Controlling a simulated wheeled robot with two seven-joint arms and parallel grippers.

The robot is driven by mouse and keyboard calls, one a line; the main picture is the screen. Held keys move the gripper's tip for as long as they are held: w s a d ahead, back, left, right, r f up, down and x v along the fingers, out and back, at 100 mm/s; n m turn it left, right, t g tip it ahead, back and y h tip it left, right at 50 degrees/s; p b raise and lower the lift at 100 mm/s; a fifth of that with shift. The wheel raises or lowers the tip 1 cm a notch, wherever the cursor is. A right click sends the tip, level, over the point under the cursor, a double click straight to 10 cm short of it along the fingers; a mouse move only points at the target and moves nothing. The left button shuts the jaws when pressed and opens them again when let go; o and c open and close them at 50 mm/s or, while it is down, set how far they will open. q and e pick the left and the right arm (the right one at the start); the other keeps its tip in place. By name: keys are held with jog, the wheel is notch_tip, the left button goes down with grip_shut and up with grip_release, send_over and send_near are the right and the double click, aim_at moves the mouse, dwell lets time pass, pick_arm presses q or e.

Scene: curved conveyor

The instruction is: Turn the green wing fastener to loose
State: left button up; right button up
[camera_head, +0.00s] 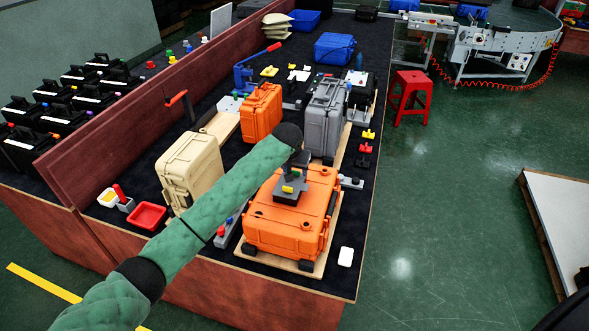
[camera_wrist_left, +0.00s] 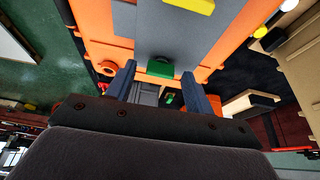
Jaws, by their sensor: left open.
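The green wing fastener (camera_wrist_left: 160,69) shows in the left wrist view at the edge of a grey plate (camera_wrist_left: 165,35). The plate has a yellow part (camera_wrist_left: 202,5) on it. In the head view this gripper (camera_head: 296,172) is above the plate. My right gripper is not in view.
A beige case (camera_head: 190,170), another orange case (camera_head: 262,112) and a grey case (camera_head: 325,115) stand close by on the dark bench. A red tray (camera_head: 147,215) is left of my arm. A red stool (camera_head: 409,97) stands on the open green floor to the right.

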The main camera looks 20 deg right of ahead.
pick_arm(q)
jog(key=shift+s+r, duration=0.1)
jog(key=shift+r, duration=0.1)
jog(key=b+v, duration=0.3)
jog(key=v, duration=0.2)
jog(key=shift+s+a+r, duration=0.1)
jog(key=shift+r, duration=0.25)
jog(key=shift+v, duration=0.8)
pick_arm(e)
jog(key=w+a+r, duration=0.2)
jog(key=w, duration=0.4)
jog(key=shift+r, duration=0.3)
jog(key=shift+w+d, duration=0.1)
